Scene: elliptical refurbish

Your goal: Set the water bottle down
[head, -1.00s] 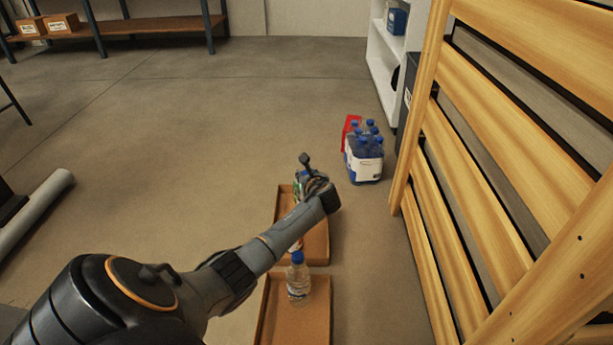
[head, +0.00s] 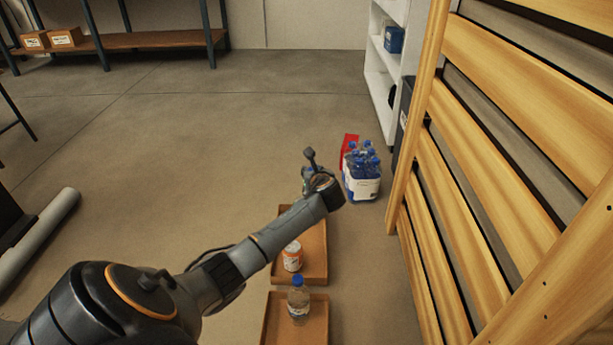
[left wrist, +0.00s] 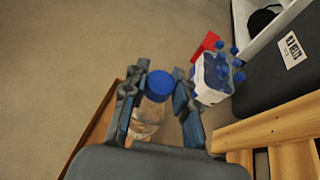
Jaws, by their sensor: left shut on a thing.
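My left gripper (head: 312,178) is out past the far end of a brown tray (head: 316,268). In the left wrist view, the gripper (left wrist: 160,110) is shut on a clear water bottle (left wrist: 145,122) with a blue cap. The fingers lie on both sides of it. A brown tray edge (left wrist: 88,135) shows lower left of the bottle. The bottle's base is hidden, so I cannot tell if it touches anything. In the head view my arm hides most of the held bottle. My right gripper is not in view.
A second bottle (head: 298,305) stands on the nearer tray (head: 272,328). A white-and-orange jar (head: 292,257) is on the farther tray. A pack of blue-capped bottles (head: 362,187) stands right of the gripper, by a red item (head: 347,146). A wooden slatted structure (head: 500,190) blocks the right. Floor at left is open.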

